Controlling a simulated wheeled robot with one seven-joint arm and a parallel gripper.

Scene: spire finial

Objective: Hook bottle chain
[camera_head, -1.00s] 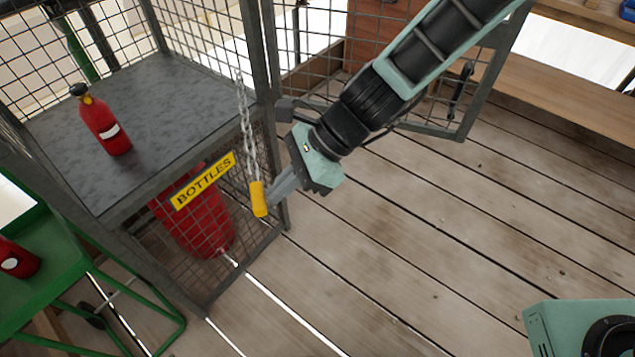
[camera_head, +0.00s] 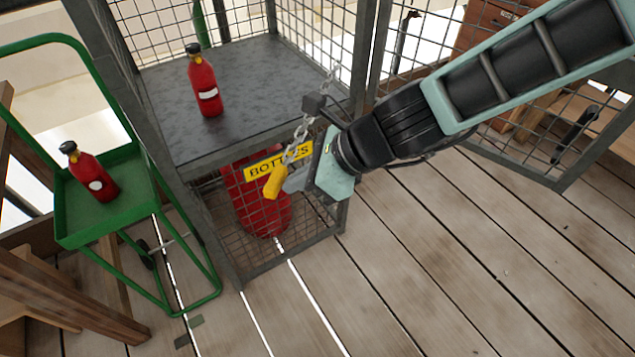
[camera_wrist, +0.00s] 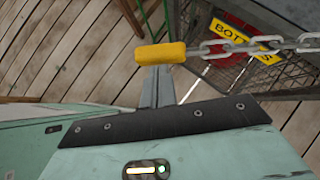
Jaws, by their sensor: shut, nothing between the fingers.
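The chain (camera_head: 303,130) hangs from the right front post of the bottle cage and slants down-left to its yellow end piece (camera_head: 274,183). My gripper (camera_head: 290,182) is shut in front of the BOTTLES sign, with its fingertips against the yellow piece. In the wrist view the yellow piece (camera_wrist: 160,53) lies across the tips of my gripper (camera_wrist: 158,75), with the chain (camera_wrist: 250,43) running off to the right. One red bottle (camera_head: 207,88) stands on the cage's shelf; a larger red one (camera_head: 262,208) is behind the lower mesh, partly hidden. No hook for the chain's free end is discernible.
The yellow BOTTLES sign (camera_head: 262,167) is on the cage front, partly covered by the gripper and chain. A green trolley (camera_head: 80,222) with a red bottle (camera_head: 92,176) stands left of the cage. An open mesh door spreads right. Plank floor (camera_head: 430,270) is clear in front.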

